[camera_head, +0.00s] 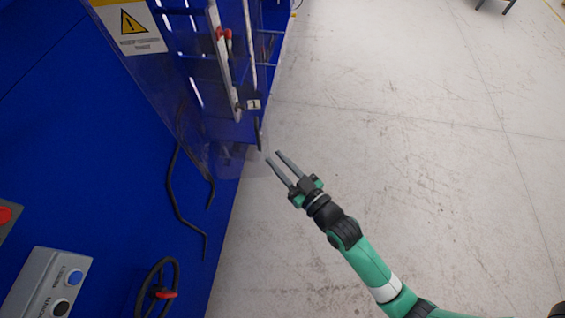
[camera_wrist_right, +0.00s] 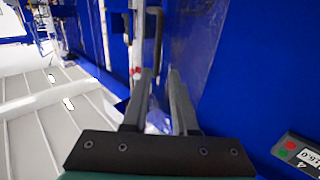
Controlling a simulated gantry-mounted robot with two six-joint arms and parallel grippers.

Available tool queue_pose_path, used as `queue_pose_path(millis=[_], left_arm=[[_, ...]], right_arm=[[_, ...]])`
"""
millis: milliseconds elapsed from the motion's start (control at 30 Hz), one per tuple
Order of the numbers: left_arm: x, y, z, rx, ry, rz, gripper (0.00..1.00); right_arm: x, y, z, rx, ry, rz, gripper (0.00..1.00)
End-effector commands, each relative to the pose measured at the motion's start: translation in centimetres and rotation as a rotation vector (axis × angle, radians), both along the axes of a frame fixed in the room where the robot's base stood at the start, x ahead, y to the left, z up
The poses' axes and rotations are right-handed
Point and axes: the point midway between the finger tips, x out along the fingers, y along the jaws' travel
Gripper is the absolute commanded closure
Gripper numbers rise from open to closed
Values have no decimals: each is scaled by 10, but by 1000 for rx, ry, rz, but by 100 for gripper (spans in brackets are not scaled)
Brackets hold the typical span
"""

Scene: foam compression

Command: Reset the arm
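My right gripper (camera_head: 273,157) is at the end of the green and black arm that comes in from the lower right in the head view. Its two grey fingers are parallel, with a gap between them and nothing held. It is over the pale floor, just to the right of the blue machine (camera_head: 120,150). The right wrist view also shows the two fingers (camera_wrist_right: 160,75) apart, pointing at the blue machine. My left gripper is not in view.
A clear door panel (camera_head: 185,90) with a handle stands on the machine. A handwheel (camera_head: 160,290) and a grey button box (camera_head: 48,285) are at the lower left. A black cable (camera_head: 180,205) lies on the blue face. The floor (camera_head: 430,140) to the right is clear.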

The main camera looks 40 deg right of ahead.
Motion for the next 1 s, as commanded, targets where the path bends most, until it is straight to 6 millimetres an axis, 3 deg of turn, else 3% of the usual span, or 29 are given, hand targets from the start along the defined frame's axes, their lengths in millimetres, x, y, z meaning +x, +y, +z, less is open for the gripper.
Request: queue_pose_path(millis=[200,767,867,967,1000], left_arm=[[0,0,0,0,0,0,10],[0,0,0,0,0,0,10],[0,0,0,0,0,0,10],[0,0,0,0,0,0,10],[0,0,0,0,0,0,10]], right_arm=[[-18,0,0,1,0,0,73],[-15,1,5,0,-11,3,73],[1,3,33,-1,-73,8,73],[23,7,95,-3,-204,16,73],[30,9,128,-4,-272,19,73]])
